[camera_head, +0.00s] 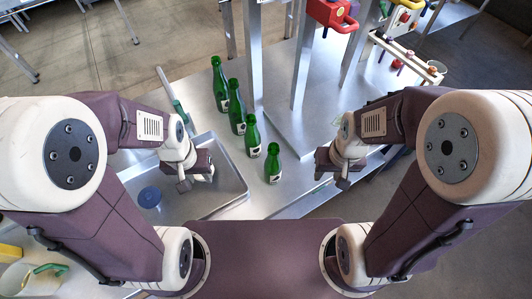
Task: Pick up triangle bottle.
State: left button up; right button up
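Several green glass bottles stand upright in a slanting row on the metal table. The farthest is a bottle (220,88), then a second bottle (236,110), a third bottle (252,138) and the nearest bottle (272,166). Each has a pale label, too small to read, so I cannot tell which one bears a triangle. My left gripper (196,182) is open and empty over the metal tray, left of the nearest bottle. My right gripper (331,180) looks open and empty, to the right of the nearest bottle and apart from it.
The metal tray (238,186) holds a round blue item (149,197). A metal stand (253,50) rises behind the bottles, with a red device (331,14) on it. A rack of coloured-handled tools (405,55) is at the back right. A white container (18,280) is at the lower left.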

aim_at(272, 167)
jog(key=k+l+u, duration=0.1)
jog(key=u, duration=0.95)
jog(key=i+u, duration=0.15)
jog(key=u, duration=0.55)
jog(key=k+z, duration=0.3)
jog(key=z, duration=0.2)
jog(key=l+z, duration=0.15)
jog(key=z, duration=0.25)
jog(key=l+z, duration=0.2)
jog(key=z, duration=0.15)
jog(key=k+l, duration=0.05)
